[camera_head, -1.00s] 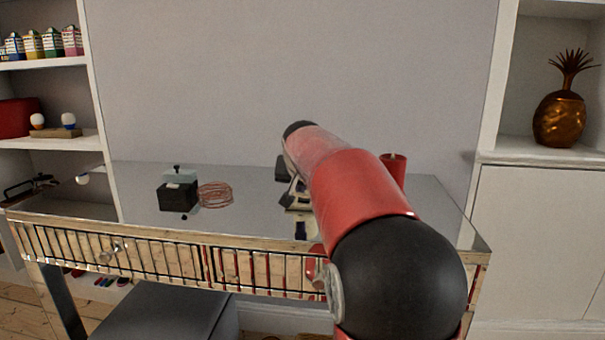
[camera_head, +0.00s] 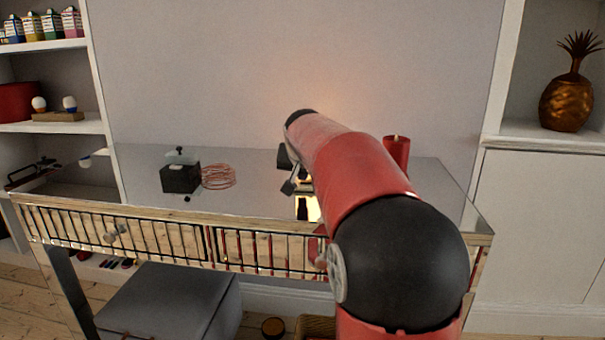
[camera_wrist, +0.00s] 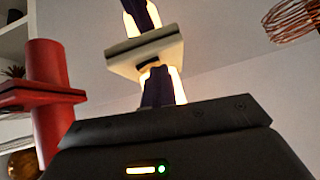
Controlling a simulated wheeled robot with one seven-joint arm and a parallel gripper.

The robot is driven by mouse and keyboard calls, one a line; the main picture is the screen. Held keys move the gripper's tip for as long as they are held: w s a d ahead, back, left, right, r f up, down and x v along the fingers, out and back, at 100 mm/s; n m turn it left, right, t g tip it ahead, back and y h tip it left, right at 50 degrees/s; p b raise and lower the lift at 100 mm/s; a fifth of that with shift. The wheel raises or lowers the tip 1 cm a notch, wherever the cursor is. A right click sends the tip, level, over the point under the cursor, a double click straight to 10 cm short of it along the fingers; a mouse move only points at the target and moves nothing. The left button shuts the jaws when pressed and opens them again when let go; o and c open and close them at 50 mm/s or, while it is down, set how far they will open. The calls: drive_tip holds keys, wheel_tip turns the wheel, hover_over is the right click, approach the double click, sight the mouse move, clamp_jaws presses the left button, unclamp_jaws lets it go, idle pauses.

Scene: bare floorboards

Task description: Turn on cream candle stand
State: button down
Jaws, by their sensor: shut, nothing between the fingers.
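The cream candle stand (camera_wrist: 122,62) shows in the wrist view as a cream block, with dark, glowing yellow-white parts above and below it. Its light is on. In the head view my arm mostly hides the stand, but a bright yellow glow shows on the glossy tabletop and a warm patch lights the wall behind. My gripper (camera_wrist: 165,125) is shut and empty, close to the stand in the wrist view. Its fingertips are not clearly visible, and I cannot tell whether it touches the stand.
The mirrored table (camera_head: 140,180) carries a black box (camera_head: 180,178), a copper wire basket (camera_head: 218,176) and a red candle (camera_head: 397,150) behind my arm. A grey stool (camera_head: 165,300) is under the table. Shelves stand on both sides; a golden pineapple (camera_head: 567,100) is at right.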

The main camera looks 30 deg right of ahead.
drive_tip(key=shift+s+d, duration=0.4)
drive_tip(key=shift+d, duration=0.3)
drive_tip(key=shift+r, duration=0.1)
drive_tip(key=r+p, duration=0.1)
drive_tip(key=r, duration=0.1)
drive_tip(key=s+r, duration=0.1)
drive_tip(key=r, duration=0.2)
drive_tip(key=shift+p, duration=0.35)
drive_tip(key=v, duration=0.8)
drive_tip(key=shift+s+r, duration=0.2)
drive_tip(key=shift+s, duration=0.05)
drive_tip(key=shift+w+b, duration=0.1)
drive_tip(key=shift+b, duration=0.2)
drive_tip(key=shift+w+a+r+b, duration=0.15)
drive_tip(key=shift+a+b, duration=0.2)
drive_tip(key=shift+b, duration=0.55)
